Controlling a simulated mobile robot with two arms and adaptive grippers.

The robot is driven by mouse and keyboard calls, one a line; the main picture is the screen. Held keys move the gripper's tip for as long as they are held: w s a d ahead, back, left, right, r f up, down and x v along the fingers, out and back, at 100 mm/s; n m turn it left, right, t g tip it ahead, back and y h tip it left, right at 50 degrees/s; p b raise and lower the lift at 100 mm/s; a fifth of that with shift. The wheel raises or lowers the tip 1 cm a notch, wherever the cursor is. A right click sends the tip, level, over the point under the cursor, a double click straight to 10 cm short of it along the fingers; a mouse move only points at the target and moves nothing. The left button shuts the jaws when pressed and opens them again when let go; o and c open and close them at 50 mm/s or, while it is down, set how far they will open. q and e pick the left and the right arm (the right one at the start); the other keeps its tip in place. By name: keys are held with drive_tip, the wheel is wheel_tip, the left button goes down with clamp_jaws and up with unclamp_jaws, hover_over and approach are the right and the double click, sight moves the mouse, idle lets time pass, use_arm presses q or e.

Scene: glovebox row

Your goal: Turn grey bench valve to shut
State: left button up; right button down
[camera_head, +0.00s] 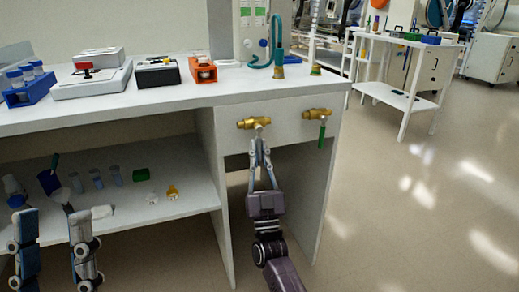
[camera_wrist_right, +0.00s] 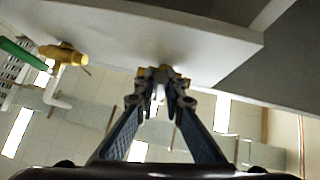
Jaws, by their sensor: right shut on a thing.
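The grey bench valve has a brass body (camera_head: 252,122) on the front panel of the bench, left of a second brass valve. My right gripper (camera_head: 258,143) reaches up from below and is shut on its grey handle, which is mostly hidden between the fingers. In the right wrist view the fingertips (camera_wrist_right: 160,88) close on a small grey piece below the panel edge, with a bit of brass behind. The handle's exact angle is hard to tell. My left gripper (camera_head: 50,225) is open and empty at the lower left, in front of the lower shelf.
The second brass valve (camera_head: 317,114) has a green handle (camera_head: 321,136) hanging down, close on the right. The bench top (camera_head: 165,97) carries a blue rack, instruments and an orange holder. Bottles and cups stand on the lower shelf (camera_head: 190,203). Open floor lies at right.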

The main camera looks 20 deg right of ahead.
drive_tip(key=shift+f+m, duration=0.1)
drive_tip(key=shift+m, duration=0.2)
drive_tip(key=shift+a, duration=0.1)
drive_tip(key=c, duration=2)
unclamp_jaws()
drive_tip(key=v, duration=1.2)
drive_tip(key=shift+a, duration=0.1)
